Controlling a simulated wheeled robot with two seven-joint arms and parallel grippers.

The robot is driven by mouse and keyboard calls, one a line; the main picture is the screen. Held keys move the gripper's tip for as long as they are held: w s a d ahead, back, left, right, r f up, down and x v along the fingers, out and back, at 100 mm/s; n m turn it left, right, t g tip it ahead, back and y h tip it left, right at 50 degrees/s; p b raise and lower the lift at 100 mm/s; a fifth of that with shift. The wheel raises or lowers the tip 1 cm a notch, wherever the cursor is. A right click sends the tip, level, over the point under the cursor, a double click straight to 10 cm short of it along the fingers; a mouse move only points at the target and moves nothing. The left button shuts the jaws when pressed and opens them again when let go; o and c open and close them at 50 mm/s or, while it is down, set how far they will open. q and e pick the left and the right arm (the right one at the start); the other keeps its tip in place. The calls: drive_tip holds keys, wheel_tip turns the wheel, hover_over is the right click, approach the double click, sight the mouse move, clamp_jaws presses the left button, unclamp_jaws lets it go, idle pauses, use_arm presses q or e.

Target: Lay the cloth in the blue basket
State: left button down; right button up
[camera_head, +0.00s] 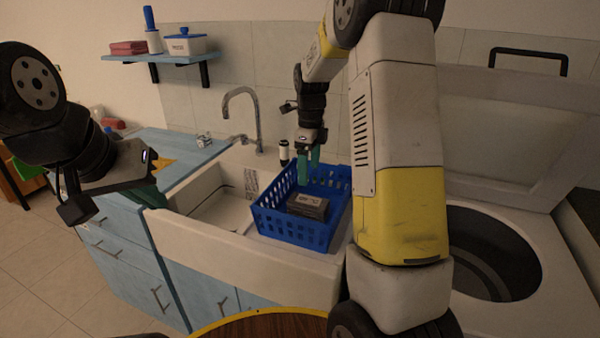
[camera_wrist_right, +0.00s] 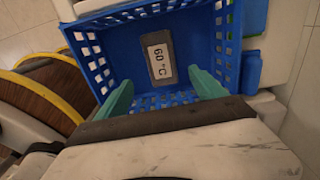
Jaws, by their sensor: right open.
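The blue basket (camera_head: 268,222) stands on the right part of the white sink; it also fills the upper middle of the right wrist view (camera_wrist_right: 120,45). A dark grey block-like item (camera_head: 308,205) with a white label lies in the basket; the label reads "60 °C" in the right wrist view (camera_wrist_right: 160,62). I cannot tell whether it is a folded cloth. My right gripper (camera_head: 309,160) is above the basket's back part, its green fingers open and empty in the right wrist view (camera_wrist_right: 165,90). My left gripper (camera_head: 150,194) is at the left, near the blue counter; its fingers are mostly hidden.
A tap (camera_head: 241,105) rises behind the sink basin (camera_head: 222,208). A blue shelf (camera_head: 165,57) holds a pink folded item (camera_head: 128,47), a white box (camera_head: 186,42) and a brush-like item. An open round-tub appliance (camera_head: 490,250) is at right. A brown round table edge is at front.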

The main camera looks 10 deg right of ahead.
drive_tip(key=s+a+r+n+t, duration=0.1)
drive_tip(key=s+r+n, duration=0.3)
drive_tip(key=s+n, duration=0.4)
drive_tip(key=s+a+r+n+t+y, duration=0.1)
drive_tip(key=s+r+n+t, duration=0.2)
drive_tip(key=s+r+n, duration=0.2)
drive_tip(key=s+a+r+n+t+y, duration=0.1)
drive_tip(key=s+r+n, duration=0.3)
drive_tip(key=s+n, duration=0.8)
drive_tip(key=shift+s+a+r+t, duration=0.15)
drive_tip(key=shift+s+a+t, duration=0.4)
drive_tip(key=shift+s, duration=0.25)
drive_tip(key=shift+d, duration=0.1)
